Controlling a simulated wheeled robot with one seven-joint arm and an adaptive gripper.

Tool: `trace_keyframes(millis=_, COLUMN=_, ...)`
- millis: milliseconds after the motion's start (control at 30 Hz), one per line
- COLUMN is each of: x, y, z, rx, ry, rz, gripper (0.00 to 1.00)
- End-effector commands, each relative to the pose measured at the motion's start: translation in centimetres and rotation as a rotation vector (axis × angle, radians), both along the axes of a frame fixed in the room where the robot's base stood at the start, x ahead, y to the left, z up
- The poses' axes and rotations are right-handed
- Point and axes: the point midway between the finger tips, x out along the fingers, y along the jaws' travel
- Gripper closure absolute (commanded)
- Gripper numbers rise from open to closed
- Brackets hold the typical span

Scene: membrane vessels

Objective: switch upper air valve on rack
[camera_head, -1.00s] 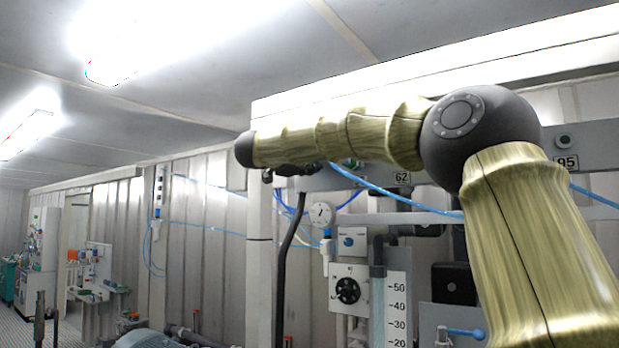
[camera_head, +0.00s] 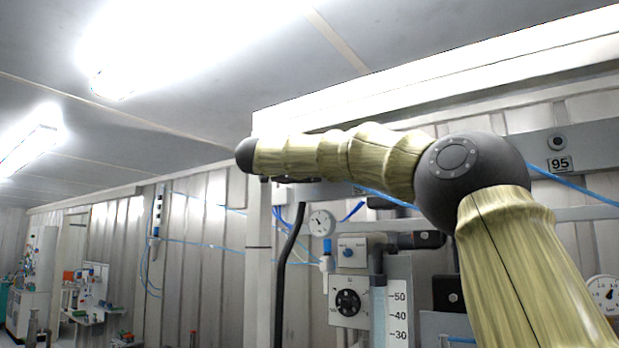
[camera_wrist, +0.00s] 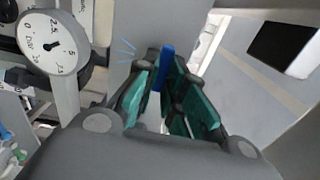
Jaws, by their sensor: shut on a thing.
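In the wrist view my gripper (camera_wrist: 163,88) has its green-padded fingers around a narrow blue handle (camera_wrist: 167,62), and it is shut on it. The handle stands against a grey panel, and its lower part is hidden between the fingers. I take it for the upper air valve's handle. In the head view my arm reaches left across the upper part of the rack (camera_head: 509,150). The gripper and the valve are mostly hidden behind the arm there.
A round gauge (camera_wrist: 50,45) is close to the left of my gripper in the wrist view. In the head view, a black knob (camera_head: 347,302), a scaled tube (camera_head: 380,318) and blue air hoses (camera_head: 575,188) are on the rack below and beside my arm.

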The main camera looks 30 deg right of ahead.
Motion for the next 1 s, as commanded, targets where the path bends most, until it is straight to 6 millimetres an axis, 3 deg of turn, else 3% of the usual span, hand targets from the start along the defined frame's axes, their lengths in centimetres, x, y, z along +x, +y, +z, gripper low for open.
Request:
trace_keyframes(millis=200, x=0.0, y=0.0, z=0.0, rx=0.000, ry=-0.001, rz=0.001, gripper=1.00)
trace_keyframes(millis=233, x=0.0, y=0.0, z=0.1, rx=-0.001, ry=-0.001, rz=0.001, gripper=0.87)
trace_keyframes(millis=333, x=0.0, y=0.0, z=0.1, rx=-0.001, ry=-0.001, rz=0.001, gripper=0.68)
trace_keyframes(millis=367, x=0.0, y=0.0, z=0.0, rx=-0.001, ry=0.000, rz=0.001, gripper=0.67)
trace_keyframes(millis=767, x=-0.2, y=0.4, z=0.1, rx=-0.001, ry=0.000, rz=0.001, gripper=0.67)
trace_keyframes(millis=1000, x=-1.4, y=3.4, z=0.2, rx=-0.003, ry=0.000, rz=0.002, gripper=0.67)
